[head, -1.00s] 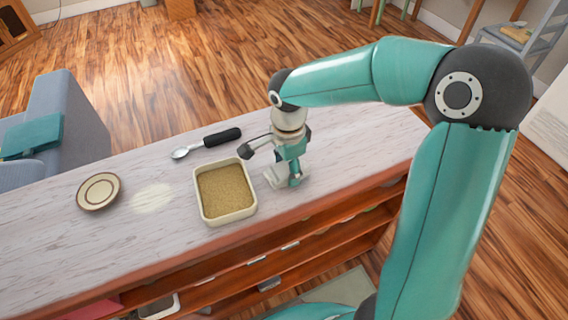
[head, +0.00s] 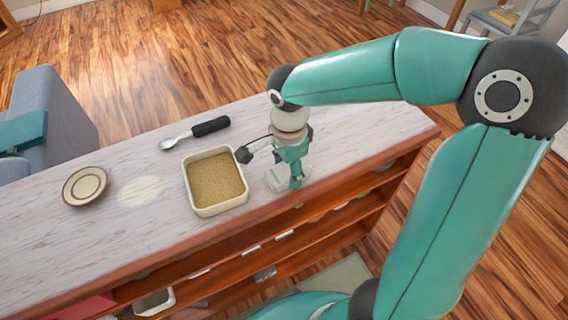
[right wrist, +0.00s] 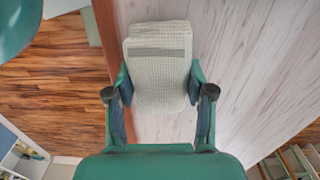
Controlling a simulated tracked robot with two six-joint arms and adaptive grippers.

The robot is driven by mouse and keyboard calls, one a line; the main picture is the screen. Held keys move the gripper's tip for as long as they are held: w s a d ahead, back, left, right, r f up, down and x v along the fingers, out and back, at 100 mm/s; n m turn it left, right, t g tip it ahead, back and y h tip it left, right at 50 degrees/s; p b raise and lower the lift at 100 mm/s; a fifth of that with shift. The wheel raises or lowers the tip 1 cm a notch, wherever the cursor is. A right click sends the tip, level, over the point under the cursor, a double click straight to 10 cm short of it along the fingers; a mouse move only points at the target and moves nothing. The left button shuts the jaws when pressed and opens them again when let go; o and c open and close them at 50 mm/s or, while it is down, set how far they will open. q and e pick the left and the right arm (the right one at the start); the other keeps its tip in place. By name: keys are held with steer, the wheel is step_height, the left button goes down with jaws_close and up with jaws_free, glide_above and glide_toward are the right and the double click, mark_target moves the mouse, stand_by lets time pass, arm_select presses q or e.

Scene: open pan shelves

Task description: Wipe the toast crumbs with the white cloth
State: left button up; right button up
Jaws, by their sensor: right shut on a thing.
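The white cloth (right wrist: 160,85) is a folded, waffle-textured pad between the fingers of my right gripper (right wrist: 160,94) in the right wrist view. In the head view my right gripper (head: 288,181) points down at the counter, right of the pan, and a pale bit of the cloth (head: 275,180) shows at its fingers. I cannot tell whether the cloth touches the counter. A pale, round patch (head: 140,190) lies on the counter between plate and pan; it looks like the toast crumbs, too fine to make out singly. My left gripper is not in view.
A cream square pan (head: 219,209) with a tan filling stands between the patch and my right gripper. A brown-rimmed plate (head: 85,186) is at the left. A black-handled spoon (head: 208,127) lies behind the pan. Open shelves (head: 250,250) run below the counter's front edge.

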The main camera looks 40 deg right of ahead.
steer(key=shift+r, duration=0.1)
stand_by(0.3)
steer(key=shift+r+p, duration=2.75)
steer(key=shift+r, duration=0.7)
